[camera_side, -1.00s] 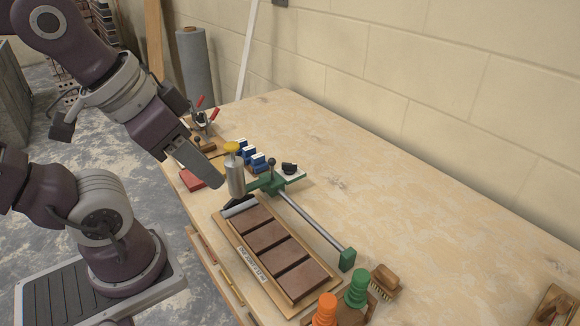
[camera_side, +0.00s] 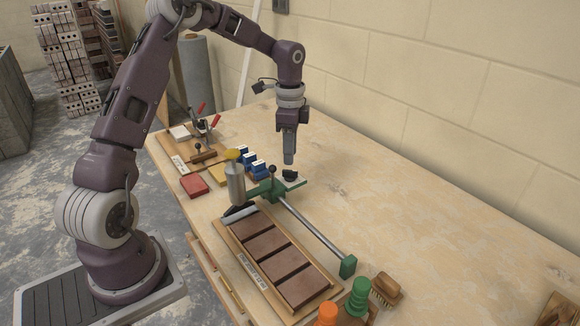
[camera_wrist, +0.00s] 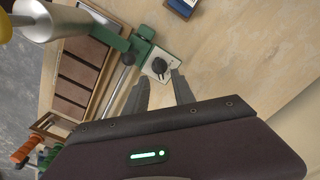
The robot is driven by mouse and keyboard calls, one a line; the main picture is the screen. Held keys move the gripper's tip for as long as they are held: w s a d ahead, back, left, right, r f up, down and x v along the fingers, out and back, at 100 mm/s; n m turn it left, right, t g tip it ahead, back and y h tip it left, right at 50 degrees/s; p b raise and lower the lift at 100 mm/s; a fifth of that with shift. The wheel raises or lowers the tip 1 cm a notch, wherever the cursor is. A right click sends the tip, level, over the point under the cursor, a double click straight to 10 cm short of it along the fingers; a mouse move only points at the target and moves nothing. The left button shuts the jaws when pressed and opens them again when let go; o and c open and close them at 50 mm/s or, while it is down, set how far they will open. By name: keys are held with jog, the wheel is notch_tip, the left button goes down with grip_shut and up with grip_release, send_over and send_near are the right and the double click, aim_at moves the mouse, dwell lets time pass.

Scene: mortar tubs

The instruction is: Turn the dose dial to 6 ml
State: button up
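The dose dial is a black knob (camera_side: 290,174) on a pale plate on the green bracket (camera_side: 268,188). In the wrist view the knob (camera_wrist: 159,66) sits just beyond and between my fingertips, and its setting is too small to read. My gripper (camera_side: 289,161) points down right above the dial, with a small gap in the side view. In the wrist view my gripper (camera_wrist: 158,78) has two fingers spread apart with nothing between them. The bracket also carries a metal cylinder with a yellow cap (camera_side: 235,182).
A wooden tray with brown bricks (camera_side: 279,258) lies in front, beside a steel rod (camera_side: 315,229) ending in a green block (camera_side: 348,266). Blue blocks (camera_side: 249,162) and a red-handled clamp (camera_side: 208,121) stand behind left.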

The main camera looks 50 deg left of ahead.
aim_at(290, 175)
notch_tip(290, 175, down, 5)
jog(key=shift+f, duration=0.1)
jog(key=shift+c, duration=0.4)
grip_shut()
